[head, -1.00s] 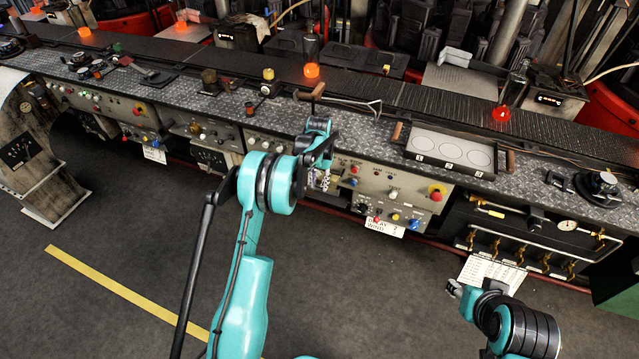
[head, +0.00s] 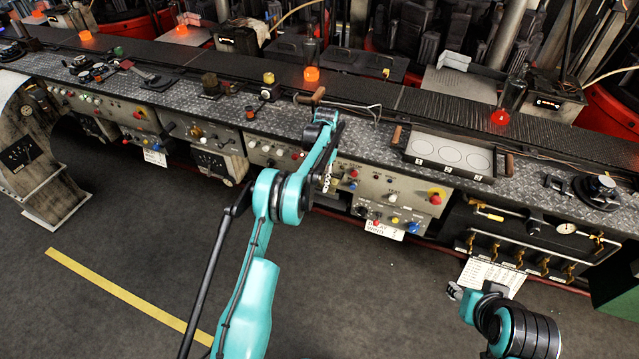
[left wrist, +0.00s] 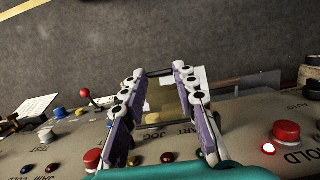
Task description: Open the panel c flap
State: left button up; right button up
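The control panel at centre right (head: 372,180) carries coloured buttons and knobs; I cannot read a panel letter. My left gripper (head: 327,181) is at its left part, pointing down. In the left wrist view the two fingers of my left gripper (left wrist: 160,100) are spread, one on each side of a small see-through yellowish piece with a dark edge (left wrist: 165,98), which may be the flap. I cannot tell whether they touch it. Labels reading START and JOG show beneath. My right gripper (head: 455,290) hangs low at right, away from the panel; its fingers are too small to judge.
In the left wrist view a red button (left wrist: 286,132) and a red-knobbed lever (left wrist: 84,93) stand on either side. A tray with three circles (head: 450,152) and a hooked tool (head: 345,103) lie on the bench above. The floor in front is clear.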

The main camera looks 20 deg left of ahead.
aim_at(322, 183)
pick_arm(q)
jog(key=shift+o, duration=1.3)
jog(key=v, duration=1.2)
